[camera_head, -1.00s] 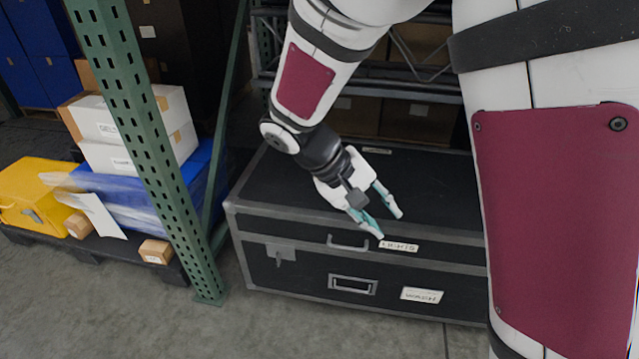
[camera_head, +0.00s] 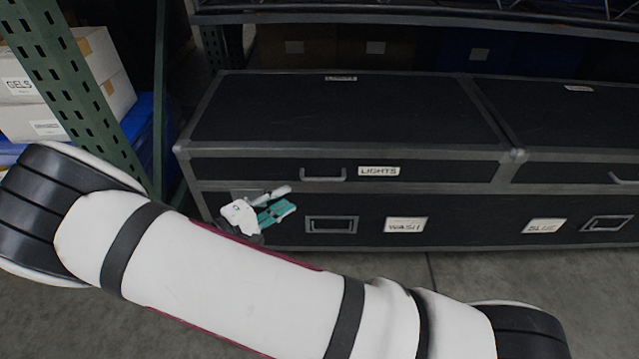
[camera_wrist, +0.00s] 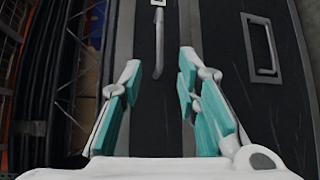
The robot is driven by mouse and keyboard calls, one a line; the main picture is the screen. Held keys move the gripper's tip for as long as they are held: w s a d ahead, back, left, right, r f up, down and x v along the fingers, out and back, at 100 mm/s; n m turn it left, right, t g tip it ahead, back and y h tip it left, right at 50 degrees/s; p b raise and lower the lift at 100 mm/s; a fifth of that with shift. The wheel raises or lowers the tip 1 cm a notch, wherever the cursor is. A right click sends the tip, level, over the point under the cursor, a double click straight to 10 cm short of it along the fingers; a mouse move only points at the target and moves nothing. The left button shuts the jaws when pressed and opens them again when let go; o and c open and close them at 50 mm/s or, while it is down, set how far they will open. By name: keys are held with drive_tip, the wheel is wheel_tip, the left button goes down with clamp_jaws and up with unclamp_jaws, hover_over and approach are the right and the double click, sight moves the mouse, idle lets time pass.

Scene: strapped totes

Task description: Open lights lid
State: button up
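The black lights case has grey metal edges. Its lid (camera_head: 340,110) lies shut, with a LIGHTS label (camera_head: 379,171) and a grey handle (camera_head: 323,179) on its front edge. The handle also shows upright in the wrist view (camera_wrist: 158,45), ahead of and between my fingers. My gripper (camera_head: 285,199) is in front of the case's left front, left of and lower than the handle. In the wrist view my gripper (camera_wrist: 160,65) is open and empty, with its teal fingers apart. A latch at the case's left front is mostly hidden behind my gripper.
The case's lower front has a recessed handle (camera_head: 331,225) and a WASH label (camera_head: 405,225). A green rack post (camera_head: 50,75) and white boxes (camera_head: 100,75) stand left. Shelving is behind.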

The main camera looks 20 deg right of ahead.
sight(321, 179)
drive_tip(key=b+x, duration=0.3)
drive_tip(key=x, duration=1)
drive_tip(key=shift+d+b, duration=0.15)
drive_tip(key=shift+b, duration=0.25)
clamp_jaws()
